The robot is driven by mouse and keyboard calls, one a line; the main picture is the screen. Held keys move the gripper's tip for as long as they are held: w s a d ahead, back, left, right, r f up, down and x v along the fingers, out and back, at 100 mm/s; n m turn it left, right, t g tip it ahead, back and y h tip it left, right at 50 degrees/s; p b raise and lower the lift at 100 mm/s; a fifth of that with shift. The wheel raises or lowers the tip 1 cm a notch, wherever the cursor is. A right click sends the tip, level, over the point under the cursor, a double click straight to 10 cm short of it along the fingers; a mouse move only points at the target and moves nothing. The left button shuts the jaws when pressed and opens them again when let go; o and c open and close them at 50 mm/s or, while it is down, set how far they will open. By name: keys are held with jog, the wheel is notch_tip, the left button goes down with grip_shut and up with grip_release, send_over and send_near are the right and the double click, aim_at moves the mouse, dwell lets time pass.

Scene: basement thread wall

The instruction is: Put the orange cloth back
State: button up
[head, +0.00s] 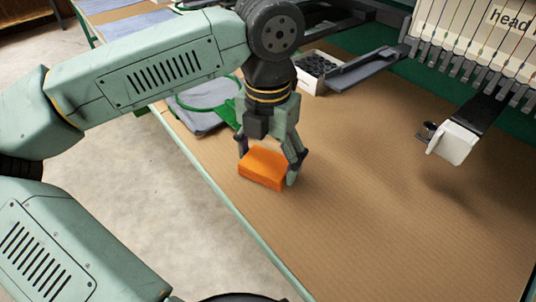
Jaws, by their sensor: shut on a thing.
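The orange cloth (263,169) is a folded, block-shaped bundle near the left edge of the brown table. My gripper (268,165) comes down on it from above, with one finger at its left end and the other at its right end. The fingers are shut on the cloth. The cloth is close to the table top; I cannot tell whether it touches it. Part of its back side is hidden by the gripper.
A green hoop with grey-blue fabric (205,103) lies behind the gripper. A white box of dark round pieces (316,70) and a grey tray (362,68) stand at the back. A machine head (475,40) with a white arm (455,143) overhangs the right. The brown table top (370,215) is clear in front.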

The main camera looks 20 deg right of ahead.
jog(key=shift+f+b, duration=0.35)
jog(key=o, duration=1.1)
jog(key=shift+r, duration=0.15)
jog(key=shift+r, duration=0.1)
